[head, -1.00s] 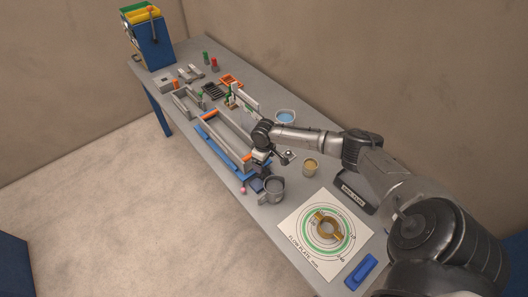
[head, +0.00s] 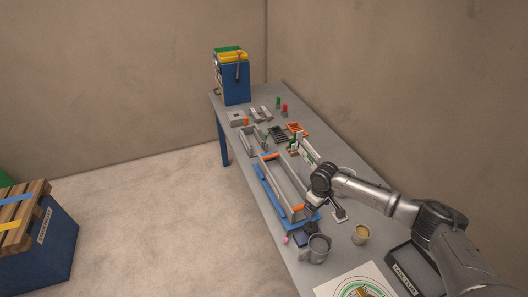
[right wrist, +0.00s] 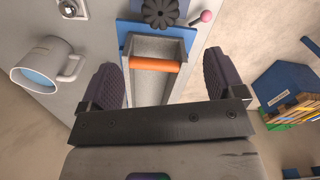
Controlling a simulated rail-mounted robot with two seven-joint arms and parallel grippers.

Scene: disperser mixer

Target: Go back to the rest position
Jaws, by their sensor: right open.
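My right gripper (head: 312,206) hangs over the near end of a long grey tray with orange bars (head: 285,187) on a blue base. In the right wrist view its two dark fingers (right wrist: 165,80) are spread wide with nothing between them. The grey trough (right wrist: 160,52) and its orange bar (right wrist: 155,63) lie below, seen through the gap. I cannot tell the exact height above them. My right arm reaches in from the lower right over the table. My left gripper is not in view.
A blue machine (head: 231,75) stands at the table's far end. A blue crate (head: 42,245) is at the left. The floor between is clear.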

